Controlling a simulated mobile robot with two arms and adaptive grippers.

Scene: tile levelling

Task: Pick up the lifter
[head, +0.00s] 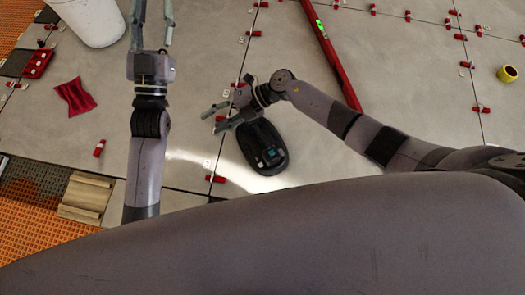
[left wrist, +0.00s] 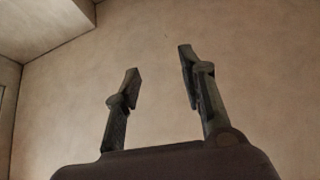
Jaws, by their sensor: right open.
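The lifter (head: 262,150) appears to be the black oval device lying on the grey tiles near the middle of the head view, with a small teal and white part near its lower end. My right gripper (head: 211,120) is open at the lifter's upper left, its fingers pointing left and apparently empty. The gripper and wrist overlap the lifter's upper end in the picture, so I cannot tell whether they touch. My left gripper (head: 153,14) is at the top of the head view. In the left wrist view its fingers (left wrist: 160,75) are spread and empty before a plain wall.
A white bucket (head: 91,18) stands at top left, near a red cloth (head: 74,96) and a red box (head: 37,63). A long red level (head: 331,55) lies across the tiles. Several red clips line the joints. A yellow roll (head: 508,74) lies at far right.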

